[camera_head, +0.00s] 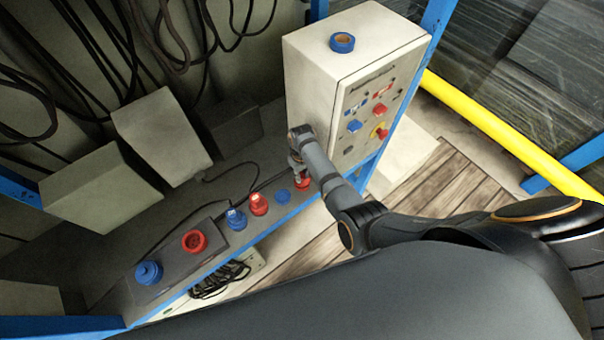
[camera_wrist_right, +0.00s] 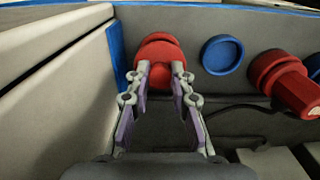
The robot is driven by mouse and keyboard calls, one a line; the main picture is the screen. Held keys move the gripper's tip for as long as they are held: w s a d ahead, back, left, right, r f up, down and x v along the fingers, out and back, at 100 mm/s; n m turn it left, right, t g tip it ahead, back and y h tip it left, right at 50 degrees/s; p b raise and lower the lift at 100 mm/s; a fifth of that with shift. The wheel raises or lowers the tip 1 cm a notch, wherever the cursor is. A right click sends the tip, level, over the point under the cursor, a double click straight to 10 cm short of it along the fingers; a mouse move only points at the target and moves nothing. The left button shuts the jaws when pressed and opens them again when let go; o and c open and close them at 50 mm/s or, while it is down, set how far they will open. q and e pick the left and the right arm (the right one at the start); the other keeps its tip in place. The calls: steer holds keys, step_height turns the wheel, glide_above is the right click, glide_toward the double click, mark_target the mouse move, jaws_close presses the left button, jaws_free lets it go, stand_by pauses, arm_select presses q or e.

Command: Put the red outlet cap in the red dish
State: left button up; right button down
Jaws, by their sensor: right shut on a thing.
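My right gripper (camera_head: 298,167) is over the right end of the shelf, beside the pale cabinet. In the wrist view its fingers (camera_wrist_right: 162,68) are shut on a red cap (camera_wrist_right: 165,82). A wider round red rim (camera_wrist_right: 157,41), apparently the red dish, shows just beyond the cap. In the head view red (camera_head: 302,184) shows below the fingers. The cap overlaps the dish in the wrist view; whether it touches the dish's floor I cannot tell. My left gripper is not in view.
A flat blue dish (camera_wrist_right: 222,55) lies right beside it. Further along stand a red plug (camera_wrist_right: 287,82) and a blue plug (camera_head: 236,219). A dark box with a red outlet (camera_head: 194,241) and a blue one (camera_head: 148,272) follows. The cabinet (camera_head: 330,85) stands close to the gripper.

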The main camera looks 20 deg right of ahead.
steer(key=shift+f, duration=0.3)
stand_by(0.5)
steer(key=c, duration=1.1)
jaws_free()
steer(key=o, duration=0.4)
steer(key=shift+r, duration=0.1)
step_height(320, 180, up, 8)
steer(key=p, duration=0.8)
steer(key=shift+f, duration=0.25)
